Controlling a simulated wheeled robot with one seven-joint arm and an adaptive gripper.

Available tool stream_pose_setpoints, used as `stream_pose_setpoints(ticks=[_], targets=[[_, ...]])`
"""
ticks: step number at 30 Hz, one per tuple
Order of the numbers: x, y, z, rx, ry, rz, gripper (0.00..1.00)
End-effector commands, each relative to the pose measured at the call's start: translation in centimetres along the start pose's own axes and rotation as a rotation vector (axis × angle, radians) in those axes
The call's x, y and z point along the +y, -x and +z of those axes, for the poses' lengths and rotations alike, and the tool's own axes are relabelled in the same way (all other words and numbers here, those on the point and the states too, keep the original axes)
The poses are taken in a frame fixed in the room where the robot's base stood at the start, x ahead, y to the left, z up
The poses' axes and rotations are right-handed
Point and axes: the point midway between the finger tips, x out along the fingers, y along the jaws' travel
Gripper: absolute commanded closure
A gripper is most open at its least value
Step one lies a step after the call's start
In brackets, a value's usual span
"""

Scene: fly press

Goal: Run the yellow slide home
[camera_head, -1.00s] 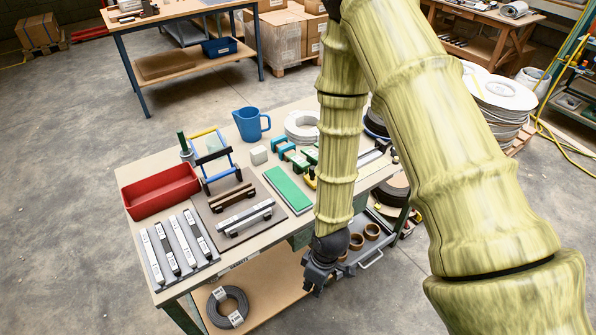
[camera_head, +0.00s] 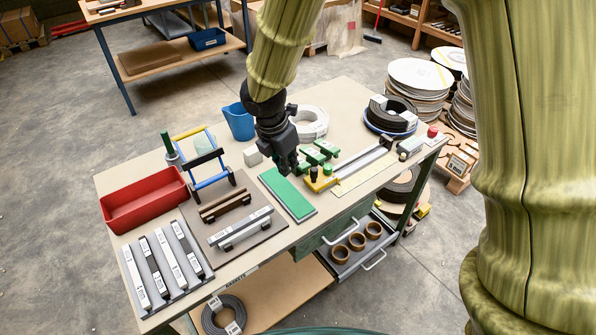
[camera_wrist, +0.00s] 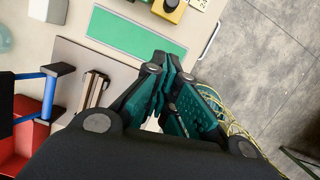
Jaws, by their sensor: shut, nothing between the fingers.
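The yellow slide (camera_head: 322,184) sits at the near left end of a grey rail (camera_head: 362,157) on the workbench. A black knob and a green knob stand on it. In the wrist view the yellow slide (camera_wrist: 168,12) shows at the top edge, partly cut off. My gripper (camera_head: 292,169) is shut and empty above the bench, just left of the slide and apart from it, over the far end of the green board (camera_head: 287,194). In the wrist view my gripper (camera_wrist: 163,68) points toward the green board, with the slide beyond its tips.
Green-topped blocks (camera_head: 318,153) stand close behind the slide. A pale ruled strip (camera_head: 362,178) lies along the rail's front. A blue jug (camera_head: 238,122) and a red bin (camera_head: 145,199) stand left.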

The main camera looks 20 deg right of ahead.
Motion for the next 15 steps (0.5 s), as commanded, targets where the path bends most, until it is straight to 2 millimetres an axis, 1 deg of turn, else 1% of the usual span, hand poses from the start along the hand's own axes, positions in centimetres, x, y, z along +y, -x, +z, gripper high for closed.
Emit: stream_pose_setpoints(ticks=[5, 15], targets=[[0.4, -1.6, -0.5, -0.001, 0.012, -0.001, 1.00], [0.5, -6.6, -0.6, 0.000, 0.012, 0.000, 1.00]])
